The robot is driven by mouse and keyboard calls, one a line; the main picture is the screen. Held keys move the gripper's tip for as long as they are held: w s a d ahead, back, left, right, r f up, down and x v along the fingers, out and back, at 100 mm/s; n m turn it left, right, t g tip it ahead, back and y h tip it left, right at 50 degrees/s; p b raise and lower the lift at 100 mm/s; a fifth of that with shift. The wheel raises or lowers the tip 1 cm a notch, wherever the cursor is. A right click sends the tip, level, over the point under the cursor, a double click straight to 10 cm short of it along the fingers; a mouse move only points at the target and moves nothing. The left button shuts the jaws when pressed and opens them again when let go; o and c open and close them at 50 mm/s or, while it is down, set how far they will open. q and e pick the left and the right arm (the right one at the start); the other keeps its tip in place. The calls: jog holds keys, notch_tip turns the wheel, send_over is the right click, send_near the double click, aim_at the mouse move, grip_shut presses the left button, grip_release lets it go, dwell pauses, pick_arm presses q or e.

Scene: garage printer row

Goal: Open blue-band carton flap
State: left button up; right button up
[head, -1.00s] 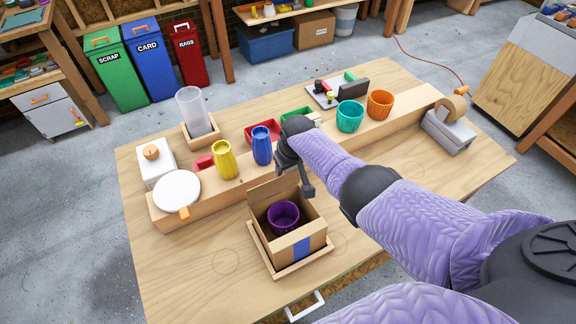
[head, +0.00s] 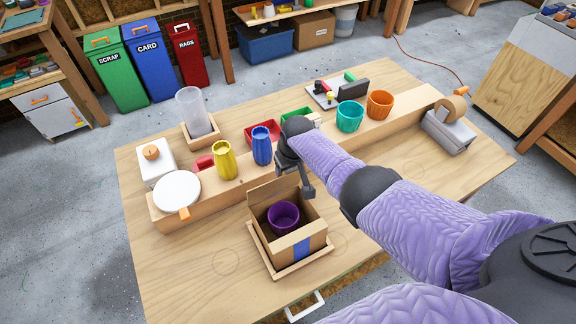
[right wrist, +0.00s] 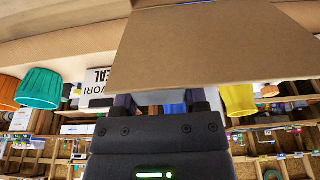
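The blue-band carton (head: 277,250) sits in a shallow wooden tray (head: 304,267), its blue band (head: 301,249) on the front wall. Its top is open and a purple cup (head: 283,217) stands inside. One cardboard flap (head: 268,195) stands up at the carton's back edge. My right gripper (head: 307,190) is at the back right corner of the carton, close to this flap. In the right wrist view the flap (right wrist: 215,48) spreads across the top and hides the fingertips. The visible parts of the fingers (right wrist: 160,100) are apart. My left gripper is not in view.
A wooden riser (head: 230,190) behind the carton holds a yellow cup (head: 224,160), a blue cup (head: 262,146), a teal cup (head: 350,117) and an orange cup (head: 380,105). A round white lid (head: 178,188) lies left. The table's front left is clear.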

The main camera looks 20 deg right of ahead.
jog(key=o, duration=0.4)
jog(key=shift+f, duration=0.1)
jog(key=shift+o, duration=0.2)
